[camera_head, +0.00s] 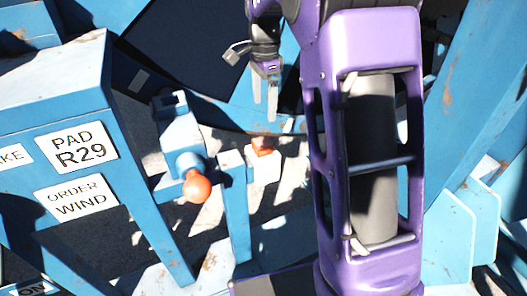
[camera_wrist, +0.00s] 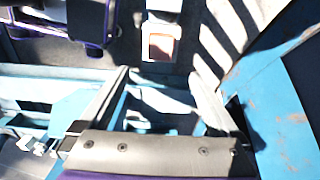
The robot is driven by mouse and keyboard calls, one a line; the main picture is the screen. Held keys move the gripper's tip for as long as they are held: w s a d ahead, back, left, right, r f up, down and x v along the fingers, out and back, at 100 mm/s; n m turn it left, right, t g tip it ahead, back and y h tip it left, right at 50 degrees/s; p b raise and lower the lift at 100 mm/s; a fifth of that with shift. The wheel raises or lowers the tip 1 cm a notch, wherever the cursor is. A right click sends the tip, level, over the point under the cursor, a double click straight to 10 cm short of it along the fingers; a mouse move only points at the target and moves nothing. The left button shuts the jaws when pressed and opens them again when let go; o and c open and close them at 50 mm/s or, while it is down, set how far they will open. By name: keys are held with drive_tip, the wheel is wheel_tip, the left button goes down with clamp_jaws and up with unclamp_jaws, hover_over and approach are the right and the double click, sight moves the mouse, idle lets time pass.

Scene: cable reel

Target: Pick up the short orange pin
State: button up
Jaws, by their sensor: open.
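A short orange pin (camera_head: 262,147) sits in a small white block on the ground, just right of a blue post. An orange patch in a white block also shows in the wrist view (camera_wrist: 159,44), near the top and beyond the fingertips. My gripper (camera_head: 265,112) hangs above the pin in the head view, fingers pointing down. It is open and empty, with a clear gap between the fingers in the wrist view (camera_wrist: 160,90). The fingertips are apart from the pin. How deep the pin sits in its block is too small to tell.
A blue lever with an orange ball knob (camera_head: 197,188) stands left of the pin. A blue cabinet (camera_head: 55,85) with white labels, one reading PAD R29 (camera_head: 78,147), stands further left. A blue post (camera_head: 236,210) rises close beside the pin. Blue frame beams (camera_head: 480,110) stand at the right.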

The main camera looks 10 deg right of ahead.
sight(262, 142)
wheel_tip(262, 142, down, 8)
drive_tip(key=shift+f+b, duration=0.15)
drive_tip(key=shift+b, duration=0.5)
drive_tip(key=f, duration=0.3)
drive_tip(key=f+b, duration=0.1)
drive_tip(key=f, duration=0.1)
drive_tip(key=shift+a+f, duration=0.1)
drive_tip(key=shift+a, duration=0.15)
clamp_jaws()
